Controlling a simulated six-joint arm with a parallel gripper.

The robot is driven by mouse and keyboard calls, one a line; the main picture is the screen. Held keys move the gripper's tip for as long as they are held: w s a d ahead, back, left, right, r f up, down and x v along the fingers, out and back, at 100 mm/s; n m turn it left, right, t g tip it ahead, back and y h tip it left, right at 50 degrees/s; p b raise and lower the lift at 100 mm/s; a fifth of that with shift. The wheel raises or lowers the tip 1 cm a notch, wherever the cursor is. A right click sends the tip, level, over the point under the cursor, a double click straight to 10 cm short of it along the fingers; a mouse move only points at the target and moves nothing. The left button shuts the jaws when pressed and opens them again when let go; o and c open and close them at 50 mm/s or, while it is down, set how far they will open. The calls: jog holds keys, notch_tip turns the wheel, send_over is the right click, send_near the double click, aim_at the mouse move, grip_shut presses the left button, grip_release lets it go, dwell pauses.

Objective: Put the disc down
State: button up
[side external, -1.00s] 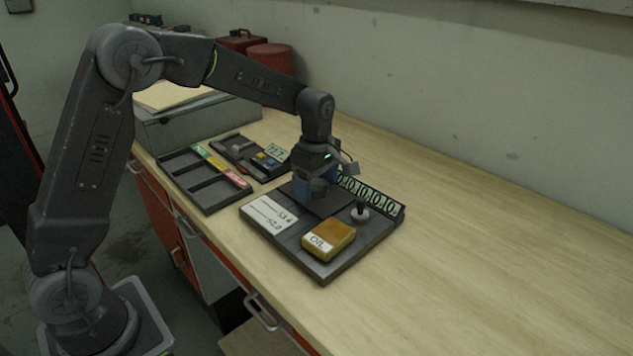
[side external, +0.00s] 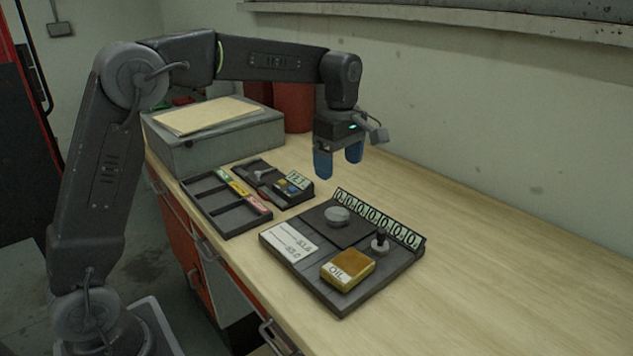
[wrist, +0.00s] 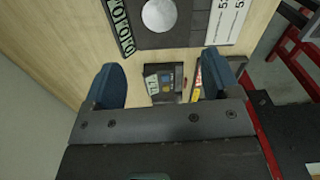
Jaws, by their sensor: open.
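The disc (side external: 338,216) is a round pale grey piece. It lies flat on the dark square pad of the station board (side external: 330,285), and it also shows near the top of the wrist view (wrist: 159,14). My gripper (side external: 338,172) has blue fingers and is open and empty. It hangs above and behind the disc, clear of it. In the wrist view my gripper (wrist: 168,85) has its fingers spread wide with nothing between them.
The board also carries a yellow OIL block (side external: 348,268), a small knobbed piece (side external: 381,243), a white label plate (side external: 289,240) and a number strip (side external: 378,217). A three-slot tray (side external: 225,203) and a smaller instrument board (side external: 273,181) stand left. The right of the bench is clear.

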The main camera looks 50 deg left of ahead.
jog(key=s+d+r+m+t, duration=0.1)
jog(key=s+r+m+t, duration=0.1)
jog(key=s+m, duration=0.4)
jog(key=s+d+r+m+t, duration=0.1)
jog(key=s+r+m, duration=0.25)
jog(key=s, duration=0.55)
jog(key=s+f+m+t, duration=0.2)
jog(key=s+f+m, duration=0.4)
jog(key=s+m, duration=0.3)
jog(key=s, duration=0.2)
jog(key=shift+s+d+m+t, duration=0.15)
jog(key=shift+s+m+t, duration=0.15)
jog(key=shift+s+m, duration=0.05)
